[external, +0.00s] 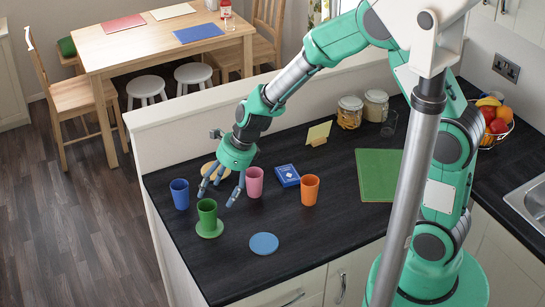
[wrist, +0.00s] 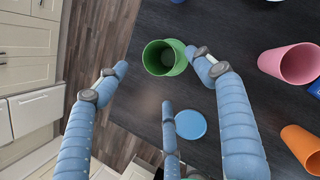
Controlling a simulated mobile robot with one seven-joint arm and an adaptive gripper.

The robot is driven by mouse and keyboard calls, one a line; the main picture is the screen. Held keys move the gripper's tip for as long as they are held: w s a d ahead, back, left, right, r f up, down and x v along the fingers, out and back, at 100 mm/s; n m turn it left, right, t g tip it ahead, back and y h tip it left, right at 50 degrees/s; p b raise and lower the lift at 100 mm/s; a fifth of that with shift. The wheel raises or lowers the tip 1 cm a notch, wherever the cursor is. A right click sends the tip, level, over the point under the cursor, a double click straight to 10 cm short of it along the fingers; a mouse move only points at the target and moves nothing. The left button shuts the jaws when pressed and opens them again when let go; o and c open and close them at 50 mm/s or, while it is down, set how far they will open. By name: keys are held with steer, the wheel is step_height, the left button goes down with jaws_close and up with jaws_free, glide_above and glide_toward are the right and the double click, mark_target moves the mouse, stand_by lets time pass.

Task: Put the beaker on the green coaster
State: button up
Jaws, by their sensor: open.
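A green beaker (external: 207,213) stands upright on the green coaster (external: 218,231), near the left part of the dark worktop.
A blue beaker (external: 180,194), a pink beaker (external: 255,184) and an orange beaker (external: 310,191) stand close by. A yellow coaster (external: 208,168), a blue coaster (external: 264,243) and a blue card box (external: 287,176) lie around. The worktop's left edge is near.

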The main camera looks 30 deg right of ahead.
steer(key=shift+p+v, duration=0.35)
steer(key=shift+v, duration=1.5)
steer(key=shift+r, duration=0.1)
steer(key=s+d+r+n+t+h, duration=0.1)
steer(key=s+d+r+n, duration=0.3)
steer(key=d+r+n, duration=0.35)
steer(key=s+d+r+n+t, duration=0.1)
steer(key=s+d+r+n, duration=0.25)
steer(key=d+r, duration=0.6)
steer(key=s+d+r+n+h, duration=0.1)
steer(key=s+d+r+n, duration=0.3)
steer(key=s+d+n, duration=0.2)
steer(key=s+d+r+n+t+h, duration=0.1)
steer(key=s+d+r+n, duration=0.3)
steer(key=s+d, duration=0.6)
steer(key=n+h, duration=0.1)
steer(key=n, duration=0.1)
steer(key=shift+d+r+n, duration=0.2)
steer(key=shift+r+n, duration=0.05)
steer(key=shift+n, duration=0.05)
steer(key=shift+s, duration=0.1)
